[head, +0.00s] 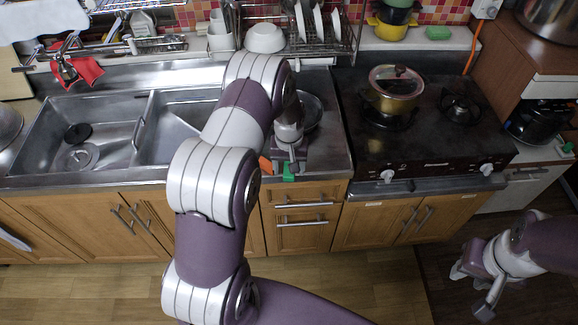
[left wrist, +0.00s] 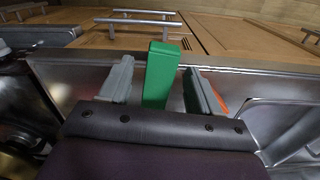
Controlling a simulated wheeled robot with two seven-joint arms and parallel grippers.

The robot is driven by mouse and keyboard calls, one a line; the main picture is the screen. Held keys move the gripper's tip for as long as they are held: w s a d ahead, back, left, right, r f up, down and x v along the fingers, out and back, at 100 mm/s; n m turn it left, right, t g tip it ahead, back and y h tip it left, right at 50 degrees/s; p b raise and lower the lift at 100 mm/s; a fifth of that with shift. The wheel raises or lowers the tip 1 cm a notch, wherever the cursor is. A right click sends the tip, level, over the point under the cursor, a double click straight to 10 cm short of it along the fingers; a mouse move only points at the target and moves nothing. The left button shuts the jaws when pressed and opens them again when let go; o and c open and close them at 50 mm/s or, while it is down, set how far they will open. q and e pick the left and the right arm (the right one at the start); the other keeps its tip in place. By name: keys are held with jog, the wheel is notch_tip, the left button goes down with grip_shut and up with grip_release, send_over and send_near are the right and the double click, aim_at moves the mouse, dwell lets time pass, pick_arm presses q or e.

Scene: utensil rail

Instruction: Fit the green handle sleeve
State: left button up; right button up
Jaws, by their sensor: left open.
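A green block-like sleeve (head: 289,172) shows at the counter's front edge, below my left gripper (head: 288,160). In the left wrist view the green sleeve (left wrist: 160,76) stands between the two grey fingers of my left gripper (left wrist: 162,88), which are spread with a visible gap on its right side. Whether the left finger touches it I cannot tell. A dark round pan (head: 309,112) lies on the counter behind my left wrist, partly hidden; its handle is not visible. My right gripper (head: 472,288) is over the floor at the lower right, fingers apart, empty.
An orange item (head: 265,165) lies just left of my left gripper. The sink (head: 105,150) is to the left. The stove (head: 415,145) with a lidded pot (head: 393,92) is to the right. A dish rack (head: 320,48) stands behind.

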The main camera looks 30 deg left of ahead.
pick_arm(q)
notch_tip(320, 180, up, 13)
jog(key=b, duration=0.2)
jog(key=shift+f, duration=0.15)
jog(key=s+d+r+m, duration=0.1)
jog(key=s+d, duration=0.3)
jog(key=s, duration=0.4)
jog(key=s+d+r+m+t, duration=0.1)
jog(key=s+d+m, duration=0.3)
jog(key=s, duration=0.5)
jog(key=shift+s+d+r, duration=0.15)
jog(key=shift+s+d, duration=0.05)
jog(key=shift+d, duration=0.45)
